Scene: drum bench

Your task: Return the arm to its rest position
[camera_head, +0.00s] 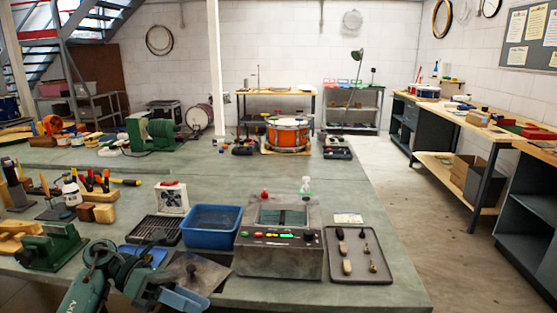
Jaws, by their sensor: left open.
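My left arm comes in at the bottom left, over the front edge of the green-grey bench (385,215). My left gripper (183,297) is low in the picture, in front of a dark flat plate (205,273). It is open, and I see nothing held in it. I cannot tell its exact height above the bench. My right arm and right gripper are out of view.
Close to the gripper are a blue bin (211,237), a grey machine with lit buttons (280,262) and a green vise (52,246). A tray with small tools (358,272) lies right of the machine. An orange drum (287,135) stands farther back. The bench's right front is bare.

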